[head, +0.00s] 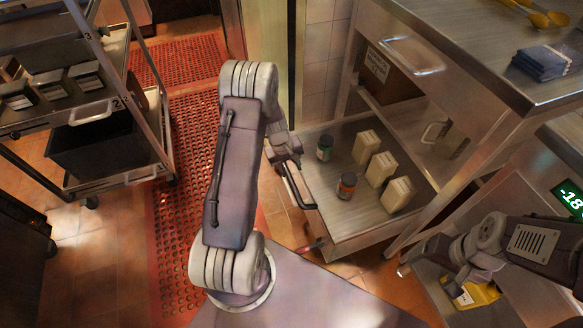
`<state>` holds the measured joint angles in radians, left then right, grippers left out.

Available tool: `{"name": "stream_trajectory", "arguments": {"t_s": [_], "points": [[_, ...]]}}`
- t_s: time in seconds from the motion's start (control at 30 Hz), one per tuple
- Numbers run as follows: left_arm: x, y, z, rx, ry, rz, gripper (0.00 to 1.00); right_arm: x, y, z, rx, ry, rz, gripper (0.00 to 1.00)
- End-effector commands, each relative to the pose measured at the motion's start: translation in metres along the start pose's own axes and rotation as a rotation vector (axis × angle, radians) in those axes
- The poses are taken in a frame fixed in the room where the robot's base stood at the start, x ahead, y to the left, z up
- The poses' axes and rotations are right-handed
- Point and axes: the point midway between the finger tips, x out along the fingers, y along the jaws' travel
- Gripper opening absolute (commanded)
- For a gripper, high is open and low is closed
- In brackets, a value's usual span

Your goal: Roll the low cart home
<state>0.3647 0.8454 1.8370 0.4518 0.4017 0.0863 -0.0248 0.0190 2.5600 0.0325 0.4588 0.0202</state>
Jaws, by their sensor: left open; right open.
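The low cart (330,222) is a steel platform in the middle right, partly beneath the steel worktable. The cart's far end and most wheels are hidden.
A tall rack (165,150) with black bins stands at the left. A red perforated mat (180,210) covers the aisle floor. The worktable (470,50) holds yellow spoons and folded blue cloths. A yellow item (474,296) lies low right, near a display reading -18 (571,199).

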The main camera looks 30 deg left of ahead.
Motion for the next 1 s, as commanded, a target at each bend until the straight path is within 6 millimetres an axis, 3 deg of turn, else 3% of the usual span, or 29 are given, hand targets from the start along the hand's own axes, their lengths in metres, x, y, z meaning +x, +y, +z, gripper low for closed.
{"name": "stream_trajectory", "arguments": {"t_s": [0.6,1.0], "points": [[-0.057,0.0,0.0,-0.001,0.0,0.0,0.41,-0.049,-0.001,-0.005,0.0,0.0,0.0,0.78],[-0.058,0.0,0.0,-0.001,-0.001,0.0,0.41,-0.051,-0.001,-0.005,0.0,0.0,0.0,0.78]]}}
